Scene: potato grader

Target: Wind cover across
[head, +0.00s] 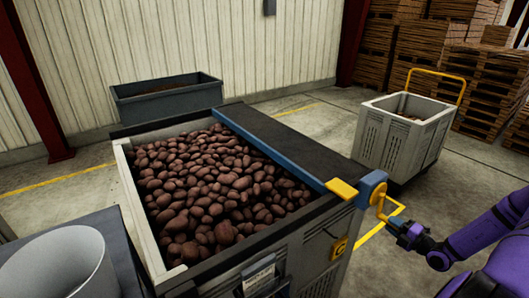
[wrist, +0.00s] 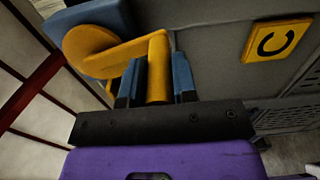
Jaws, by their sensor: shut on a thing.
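The dark cover (head: 290,135) with a blue leading bar (head: 265,149) lies over the right part of a large bin (head: 130,195) full of brown potatoes (head: 205,185). The left part of the bin is uncovered. My gripper (head: 402,226) is at the crank. In the wrist view, my gripper (wrist: 157,88) is shut on the yellow crank handle (wrist: 158,65), with a blue finger on each side. The crank arm (wrist: 122,50) runs left from the handle to the hub.
A grey cart (head: 405,135) with a yellow handle stands at right. A dark trough (head: 167,101) stands behind, and a white drum (head: 60,262) at front left. Stacked wooden crates (head: 470,65) fill the back right.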

